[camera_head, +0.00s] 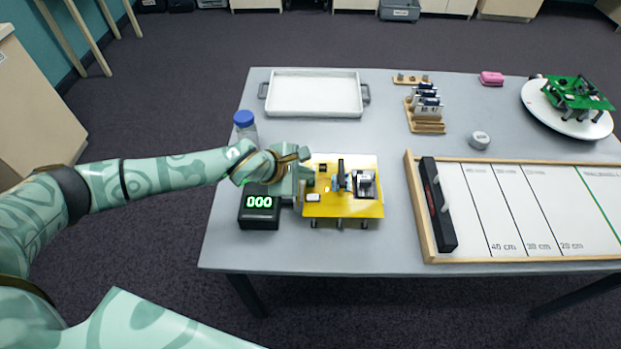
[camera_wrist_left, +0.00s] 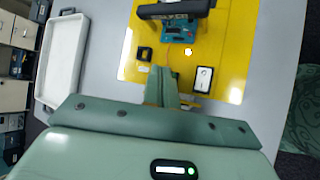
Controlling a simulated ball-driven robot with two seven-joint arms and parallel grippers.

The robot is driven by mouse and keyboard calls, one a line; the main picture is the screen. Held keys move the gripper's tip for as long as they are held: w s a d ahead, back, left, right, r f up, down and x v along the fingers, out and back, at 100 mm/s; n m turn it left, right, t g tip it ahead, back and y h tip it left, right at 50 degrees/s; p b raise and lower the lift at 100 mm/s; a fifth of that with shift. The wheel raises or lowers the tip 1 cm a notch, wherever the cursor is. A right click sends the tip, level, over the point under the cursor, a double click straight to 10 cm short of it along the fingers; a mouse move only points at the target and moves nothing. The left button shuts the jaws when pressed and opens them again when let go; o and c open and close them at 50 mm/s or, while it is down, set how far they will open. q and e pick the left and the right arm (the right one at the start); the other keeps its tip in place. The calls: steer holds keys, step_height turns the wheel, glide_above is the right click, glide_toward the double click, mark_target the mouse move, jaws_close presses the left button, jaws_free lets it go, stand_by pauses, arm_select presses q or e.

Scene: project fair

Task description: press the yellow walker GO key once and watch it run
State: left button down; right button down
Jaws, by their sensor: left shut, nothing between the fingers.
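The yellow walker (camera_head: 345,207) sits on the grey table, left of its middle, with short dark legs under a flat yellow deck. It also fills the top of the left wrist view (camera_wrist_left: 232,60). Its deck carries a white-faced key (camera_head: 313,197), also in the wrist view (camera_wrist_left: 203,79), and a small black square part (camera_wrist_left: 145,53); I cannot read which is GO. My left gripper (camera_head: 304,173) is shut and empty at the deck's left edge; its fingers (camera_wrist_left: 162,86) overlap the yellow in the wrist view. I cannot tell whether they touch it. My right gripper is not in view.
A black box reading 000 (camera_head: 259,222) stands beside the walker, below my left gripper. A blue-capped bottle (camera_head: 243,120) stands behind my wrist. A white tray (camera_head: 313,95) lies behind; a wood-framed track board (camera_head: 540,250) lies right. A green walker (camera_head: 578,92) stands far right.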

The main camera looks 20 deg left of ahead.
mark_target(307, 183)
arm_select(q)
steer(key=shift+r, duration=0.45)
step_height(307, 183, up, 5)
steer(key=p, duration=0.4)
stand_by(0.3)
steer(key=shift+d, duration=0.1)
stand_by(0.4)
